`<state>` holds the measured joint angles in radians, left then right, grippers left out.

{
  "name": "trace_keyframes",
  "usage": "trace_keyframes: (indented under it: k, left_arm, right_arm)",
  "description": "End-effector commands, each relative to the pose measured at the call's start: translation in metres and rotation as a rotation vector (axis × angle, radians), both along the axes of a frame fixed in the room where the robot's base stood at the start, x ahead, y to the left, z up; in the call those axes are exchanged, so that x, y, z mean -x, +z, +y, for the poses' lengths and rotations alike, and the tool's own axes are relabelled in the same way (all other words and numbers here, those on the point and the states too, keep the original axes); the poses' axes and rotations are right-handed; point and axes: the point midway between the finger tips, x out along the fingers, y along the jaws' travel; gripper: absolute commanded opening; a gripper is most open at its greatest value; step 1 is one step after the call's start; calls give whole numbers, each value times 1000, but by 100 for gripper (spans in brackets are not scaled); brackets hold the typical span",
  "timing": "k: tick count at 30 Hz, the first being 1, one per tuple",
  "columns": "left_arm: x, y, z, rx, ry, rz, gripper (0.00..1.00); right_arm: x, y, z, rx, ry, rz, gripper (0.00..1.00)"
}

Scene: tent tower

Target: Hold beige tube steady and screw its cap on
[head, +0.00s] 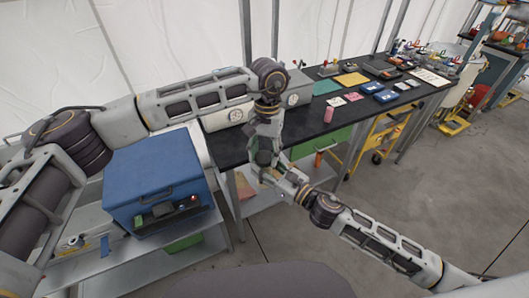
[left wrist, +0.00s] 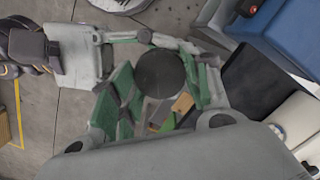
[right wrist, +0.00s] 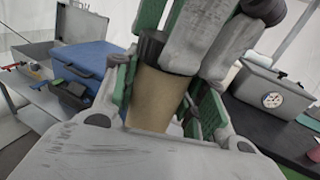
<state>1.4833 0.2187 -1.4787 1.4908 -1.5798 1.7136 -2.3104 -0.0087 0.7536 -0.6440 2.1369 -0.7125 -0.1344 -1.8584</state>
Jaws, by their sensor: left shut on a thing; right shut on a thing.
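The beige tube (right wrist: 157,98) stands roughly upright in the right wrist view, between the green pads of my right gripper (head: 272,178), which is shut on it. The black ribbed cap (right wrist: 150,47) sits at the tube's upper end. Its round top (left wrist: 160,73) faces the left wrist camera. My left gripper (head: 265,150) comes from above and is shut on the cap; its fingers cover part of the cap's side. How tightly the cap sits on the tube cannot be told. In the head view the grippers hide most of the tube.
A blue toolbox (head: 155,180) stands on a grey bench at left. Behind the grippers is a black-topped workbench (head: 300,125) with a grey case, several flat items and a pink bottle (head: 329,115). A yellow cart (head: 380,140) stands at its right.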

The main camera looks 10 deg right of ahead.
Motion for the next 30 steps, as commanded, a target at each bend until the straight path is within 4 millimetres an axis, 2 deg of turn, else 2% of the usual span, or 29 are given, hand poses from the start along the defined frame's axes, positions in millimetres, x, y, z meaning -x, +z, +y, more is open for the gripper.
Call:
trace_keyframes:
  k: [21, 30]
  left_arm:
    - [-2, 1, 0, -4, -591, -4, 37]
    - [-2, 0, 0, -5, -700, -2, 37]
  right_arm:
    - [1, 0, 0, 1, 1, 1, 0]
    - [1, 0, 0, 1, 2, 1, 0]
